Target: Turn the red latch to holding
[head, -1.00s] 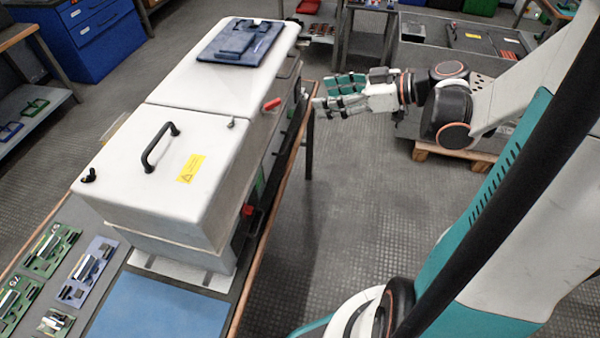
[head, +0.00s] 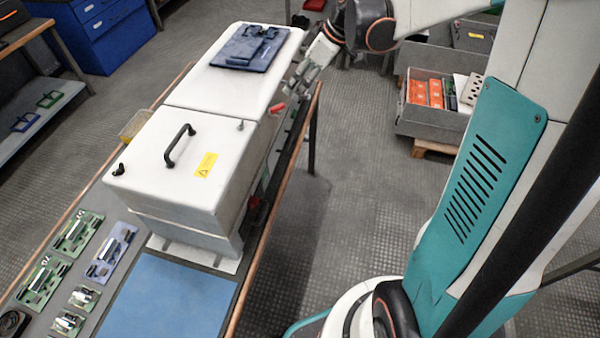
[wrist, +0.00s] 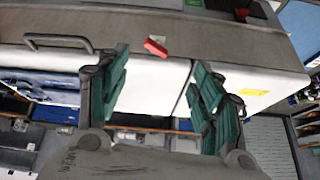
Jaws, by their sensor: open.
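The red latch (head: 277,108) is on the right side of the white cabinet (head: 195,165), close to the seam between its two lids. In the wrist view the latch (wrist: 155,48) appears between my two fingers, near their tips. My gripper (head: 290,84) is beside the cabinet's right edge, just beyond the latch in the head view. I cannot tell whether a finger touches the latch. Part of the gripper is hard to make out in the head view.
A black handle (head: 179,146) and yellow label (head: 206,165) are on the near lid. A second red part (head: 253,202) sits lower on the cabinet side.

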